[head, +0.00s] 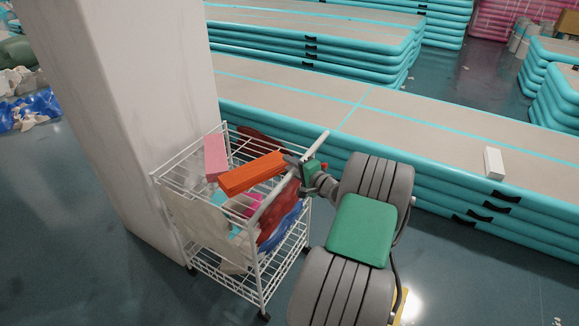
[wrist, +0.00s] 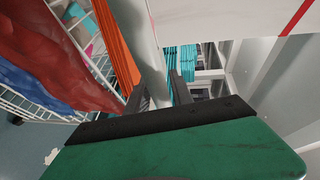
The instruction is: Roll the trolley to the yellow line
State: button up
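The trolley (head: 262,268) is a white wire cart on small wheels, standing upright beside a thick pale pillar. A white handle bar (head: 314,145) runs along its right side; the bar also shows in the wrist view (wrist: 146,50). My gripper (head: 294,162) is at this bar. In the wrist view the two dark fingers of my gripper (wrist: 158,92) lie on either side of the bar and appear closed on it. A short strip of yellow (head: 401,300) shows on the floor at the bottom, partly hidden by my arm; I cannot tell its full extent.
The trolley carries an orange block (head: 252,173), a pink block (head: 215,157) and coloured cloths. The pillar (head: 130,110) is close on its left. Teal inflatable tracks (head: 440,125) run behind, with a white box (head: 494,163) on top. Open floor (head: 110,285) lies at front left.

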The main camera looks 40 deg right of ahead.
grip_shut()
dwell(1.0)
jog(key=shift+s+a+f, duration=0.1)
jog(key=shift+a+f, duration=0.05)
jog(key=shift+a, duration=0.05)
